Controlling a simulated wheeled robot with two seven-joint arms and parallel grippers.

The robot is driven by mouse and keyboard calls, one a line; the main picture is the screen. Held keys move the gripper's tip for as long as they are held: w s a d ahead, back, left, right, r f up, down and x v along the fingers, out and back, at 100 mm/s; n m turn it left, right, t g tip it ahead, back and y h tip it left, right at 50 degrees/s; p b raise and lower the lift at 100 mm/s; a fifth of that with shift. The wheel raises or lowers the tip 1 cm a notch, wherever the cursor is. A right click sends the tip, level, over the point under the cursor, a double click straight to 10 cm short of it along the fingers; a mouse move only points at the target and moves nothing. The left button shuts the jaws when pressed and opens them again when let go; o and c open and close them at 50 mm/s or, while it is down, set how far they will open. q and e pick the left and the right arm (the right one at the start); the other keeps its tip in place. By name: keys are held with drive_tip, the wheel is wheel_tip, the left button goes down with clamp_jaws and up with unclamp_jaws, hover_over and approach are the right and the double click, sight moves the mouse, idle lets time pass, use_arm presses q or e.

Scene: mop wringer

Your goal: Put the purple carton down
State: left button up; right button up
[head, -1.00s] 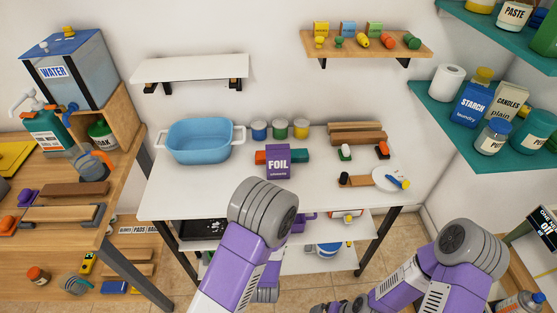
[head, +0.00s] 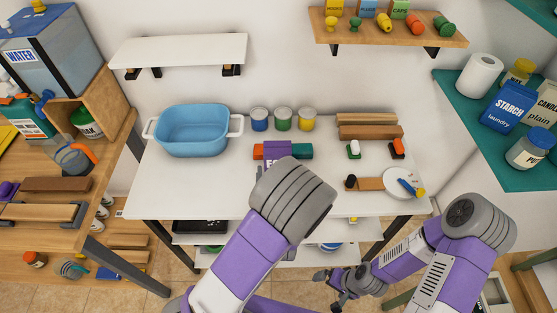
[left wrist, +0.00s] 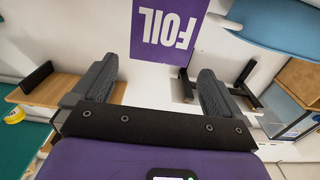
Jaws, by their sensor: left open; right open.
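The purple carton (head: 271,151), marked FOIL, stands on the white table (head: 185,195) near its middle. In the head view my left arm covers its lower part. The left wrist view shows the carton (left wrist: 165,30) with its lettering upside down, at the fingertips of my left gripper (left wrist: 158,70). The jaws are open, with a gap on each side of the carton. My right gripper (head: 330,290) is open and empty, low in front of the table and away from the carton.
Wooden boards (head: 367,132) and a white plate (head: 402,184) are at the right. The front left tabletop is clear.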

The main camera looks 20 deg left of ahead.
sight(277, 146)
use_arm(q)
drive_tip(key=b+x, duration=0.3)
drive_tip(key=x, duration=0.8)
drive_tip(key=shift+f+b, duration=0.15)
drive_tip(key=shift+b, duration=0.2)
drive_tip(key=shift+c, duration=0.2)
drive_tip(key=c, duration=0.7)
